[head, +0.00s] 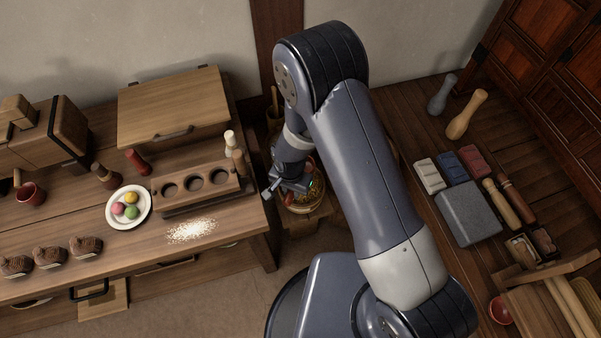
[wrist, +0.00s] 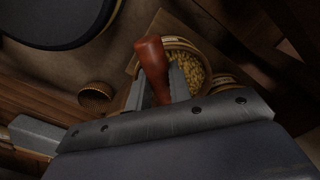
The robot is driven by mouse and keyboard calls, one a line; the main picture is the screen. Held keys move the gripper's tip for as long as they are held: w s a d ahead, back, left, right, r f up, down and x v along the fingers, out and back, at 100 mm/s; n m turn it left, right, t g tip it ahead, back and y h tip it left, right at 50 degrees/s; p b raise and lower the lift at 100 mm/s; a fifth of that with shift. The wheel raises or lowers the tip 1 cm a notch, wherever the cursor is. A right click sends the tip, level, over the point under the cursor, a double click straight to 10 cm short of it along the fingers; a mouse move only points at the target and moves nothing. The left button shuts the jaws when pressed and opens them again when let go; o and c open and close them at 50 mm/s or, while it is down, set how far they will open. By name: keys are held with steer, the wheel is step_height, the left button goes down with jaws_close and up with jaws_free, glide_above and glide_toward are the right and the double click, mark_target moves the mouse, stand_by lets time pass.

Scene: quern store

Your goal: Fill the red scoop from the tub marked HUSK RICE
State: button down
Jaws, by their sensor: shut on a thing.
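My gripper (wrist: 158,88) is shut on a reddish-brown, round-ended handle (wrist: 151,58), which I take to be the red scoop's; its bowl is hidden. In the wrist view a round tub of yellowish grain (wrist: 190,67) lies beyond and to the right of the handle. No marking can be read, so I cannot tell whether it is HUSK RICE. In the head view my gripper (head: 287,185) is over or beside a round tub (head: 304,208) in the gap between the two tables, mostly hidden by my arm. I cannot tell whether the scoop touches the grain.
Another tub rim (wrist: 228,82) and a ribbed round container (wrist: 95,95) are close by. The left table (head: 120,258) holds a plate of coloured balls (head: 129,207), a holed wooden rack (head: 196,184) and a white spill (head: 192,231). The right table holds a grey block (head: 467,213).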

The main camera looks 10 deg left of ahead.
steer(key=shift+s+a+r, duration=0.2)
steer(key=shift+s+a, duration=0.05)
steer(key=shift+s, duration=0.25)
steer(key=shift+s+a+f, duration=0.1)
steer(key=shift+s, duration=0.15)
steer(key=shift+f+b, duration=0.1)
steer(key=shift+b, duration=0.2)
steer(key=shift+f+b, duration=0.15)
steer(key=shift+b, duration=0.65)
steer(key=g+y+b, duration=0.2)
steer(key=y+b, duration=0.1)
steer(key=b, duration=0.7)
steer(key=shift+w+g+y, duration=0.15)
steer(key=shift+g+y, duration=0.15)
